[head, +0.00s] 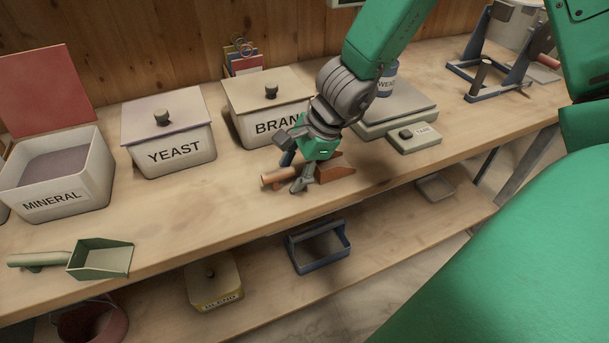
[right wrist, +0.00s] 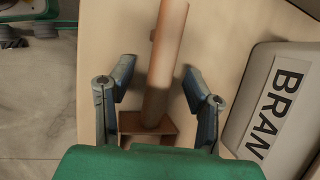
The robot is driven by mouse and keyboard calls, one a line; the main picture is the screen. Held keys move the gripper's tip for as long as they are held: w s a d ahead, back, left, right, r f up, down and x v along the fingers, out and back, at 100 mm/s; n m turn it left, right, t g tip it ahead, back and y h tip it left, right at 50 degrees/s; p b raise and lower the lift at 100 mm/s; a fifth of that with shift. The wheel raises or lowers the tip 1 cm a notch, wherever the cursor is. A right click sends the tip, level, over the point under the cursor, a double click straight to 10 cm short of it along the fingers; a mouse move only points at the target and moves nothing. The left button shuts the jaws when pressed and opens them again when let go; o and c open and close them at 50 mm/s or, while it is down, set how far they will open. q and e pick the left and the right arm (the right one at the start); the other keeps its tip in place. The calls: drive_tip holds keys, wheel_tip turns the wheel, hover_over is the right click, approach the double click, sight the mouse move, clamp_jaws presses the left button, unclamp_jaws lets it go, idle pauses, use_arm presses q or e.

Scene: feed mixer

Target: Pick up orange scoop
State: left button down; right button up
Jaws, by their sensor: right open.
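The orange scoop (head: 335,172) lies on the bench in front of the BRAN bin, its wooden-looking handle pointing left in the head view. In the right wrist view its handle (right wrist: 167,50) runs up the picture and its orange scoop end is at the bottom, partly hidden by my gripper. My right gripper (head: 297,175) is over the scoop, open. In the right wrist view its two fingers (right wrist: 159,84) stand on either side of the handle, with gaps visible on both sides. My left gripper is not in view.
The BRAN bin (head: 256,124) stands close behind the scoop. The YEAST bin (head: 182,150) and open MINERAL bin (head: 60,198) are left. A green scoop (head: 100,259) lies front left. A scale (head: 398,110) stands right. A lower shelf holds a blue caddy (head: 318,246).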

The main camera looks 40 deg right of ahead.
drive_tip(key=shift+a+r, duration=0.1)
drive_tip(key=shift+a, duration=0.1)
drive_tip(key=c, duration=0.6)
drive_tip(key=shift+d, duration=0.1)
clamp_jaws()
drive_tip(key=shift+d, duration=0.35)
